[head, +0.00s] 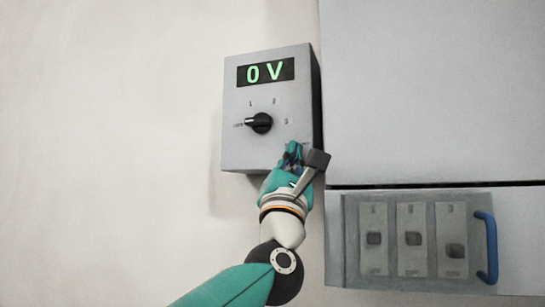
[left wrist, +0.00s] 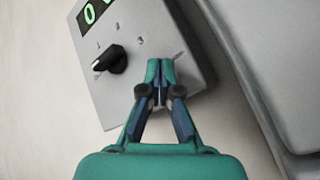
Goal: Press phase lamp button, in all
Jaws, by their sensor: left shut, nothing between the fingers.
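A grey control box (head: 240,152) hangs on the wall with a green "0 V" display (head: 266,72) and a black rotary knob (head: 260,123). The knob's pale tip points left, away from the marks 1, 2 and 3. My left gripper (head: 292,151) is shut and empty, with its fingertips at the lower right of the box's face. In the left wrist view the tips (left wrist: 160,68) are close to or against that face; I cannot tell if they touch. A small mark shows beside them. No lamp button can be made out; the fingers hide that spot. My right gripper is not in view.
A large grey cabinet (head: 430,90) stands right of the box. Below it is a panel with three switches (head: 413,239) and a blue handle (head: 489,248). The wall to the left is bare and clear.

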